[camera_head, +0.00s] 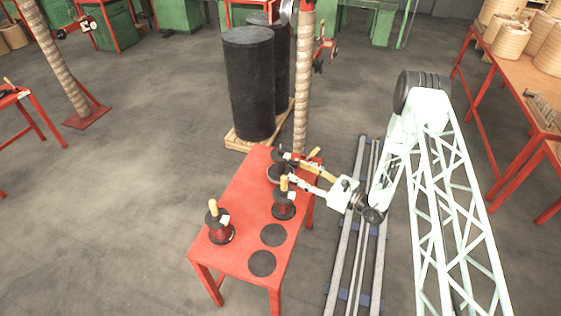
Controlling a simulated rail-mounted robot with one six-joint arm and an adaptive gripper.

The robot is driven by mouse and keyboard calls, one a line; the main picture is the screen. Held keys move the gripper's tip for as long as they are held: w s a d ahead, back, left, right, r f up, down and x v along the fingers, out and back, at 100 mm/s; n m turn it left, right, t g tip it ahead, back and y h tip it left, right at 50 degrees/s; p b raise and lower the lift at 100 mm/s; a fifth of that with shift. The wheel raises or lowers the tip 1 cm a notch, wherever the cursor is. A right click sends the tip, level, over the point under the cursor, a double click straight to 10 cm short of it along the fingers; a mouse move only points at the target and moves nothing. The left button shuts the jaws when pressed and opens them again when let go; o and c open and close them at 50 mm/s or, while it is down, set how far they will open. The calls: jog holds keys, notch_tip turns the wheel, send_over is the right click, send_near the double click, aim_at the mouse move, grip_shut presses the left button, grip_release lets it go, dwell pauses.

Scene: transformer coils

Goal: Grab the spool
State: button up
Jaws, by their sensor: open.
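A red table (248,232) bears dark spools with upright wooden handles. One spool (220,230) stands at the table's left front. Another spool (284,206) stands upright right of the middle. A third spool (279,173) is at the far right part of the table, partly hidden by my gripper. My gripper (286,166) reaches in from the right with its fingers spread and pointing left, close to this far spool. I cannot tell whether the fingers touch it. A further dark shape behind the upper finger is too small to make out.
Two bare black round pads (273,235) lie on the table's right side. Tall black cylinders (250,85) on a wooden pallet and a wrapped post (303,90) stand behind the table. Rails (345,250) run along its right. A workbench with wooden coils (508,40) stands far right.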

aim_at(285, 163)
jog(key=shift+b+x, duration=0.3)
jog(key=shift+x, duration=2.35)
jog(key=shift+r+b+x, duration=0.1)
jog(key=shift+b+x, duration=0.2)
jog(key=shift+x, duration=1)
jog(key=shift+r+b+x, duration=0.15)
jog(key=shift+b+x, duration=0.1)
jog(key=shift+x, duration=1.05)
jog(key=shift+c, duration=0.8)
jog(key=c, duration=0.8)
